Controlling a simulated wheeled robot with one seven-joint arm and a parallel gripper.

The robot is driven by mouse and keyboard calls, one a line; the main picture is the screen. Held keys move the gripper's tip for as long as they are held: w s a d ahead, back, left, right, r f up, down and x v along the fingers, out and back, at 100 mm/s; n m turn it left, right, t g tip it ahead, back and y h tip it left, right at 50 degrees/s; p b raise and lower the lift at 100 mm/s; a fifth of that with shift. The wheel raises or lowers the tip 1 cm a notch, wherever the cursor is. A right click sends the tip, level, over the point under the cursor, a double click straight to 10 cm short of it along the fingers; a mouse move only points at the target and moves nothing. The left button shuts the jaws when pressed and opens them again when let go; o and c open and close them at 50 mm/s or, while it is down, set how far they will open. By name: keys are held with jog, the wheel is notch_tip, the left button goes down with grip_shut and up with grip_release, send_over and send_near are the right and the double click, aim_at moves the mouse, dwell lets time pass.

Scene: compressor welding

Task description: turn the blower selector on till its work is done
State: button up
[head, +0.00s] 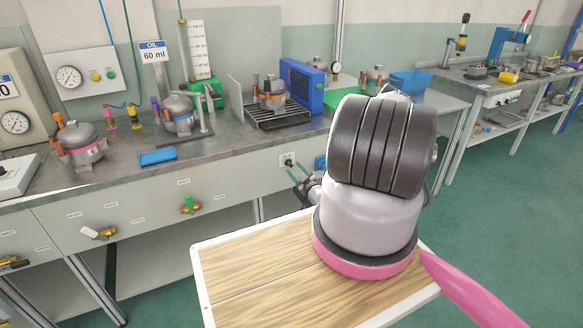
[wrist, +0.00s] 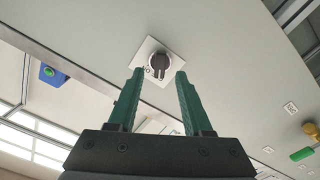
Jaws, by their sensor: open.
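The blower selector (head: 288,161) is a dark round knob on a white square plate on the bench's front panel. In the wrist view the selector (wrist: 160,62) shows a pale mark toward the picture's bottom; its setting is too small to read surely. My gripper (wrist: 160,73) is open, its green fingers on either side of the knob in that picture; I cannot tell whether they touch it. In the head view my gripper (head: 298,168) is at the panel, partly hidden by my arm. The blue blower (head: 303,86) stands on the bench above, facing a compressor (head: 270,94) on a grate.
A blue box with a green button (wrist: 49,72) sits beside the selector, also in the head view (head: 320,162). A green-handled valve (head: 189,204) is on the panel further left. Compressors and gauges crowd the bench (head: 225,142). Green floor is clear at right.

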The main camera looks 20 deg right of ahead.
aim_at(290, 165)
jog(key=shift+w+a, duration=0.1)
jog(key=shift+w, duration=1.8)
grip_shut()
jog(key=shift+m, duration=0.3)
jog(key=m, duration=1.1)
jog(key=shift+f, duration=0.1)
jog(key=shift+s, duration=0.1)
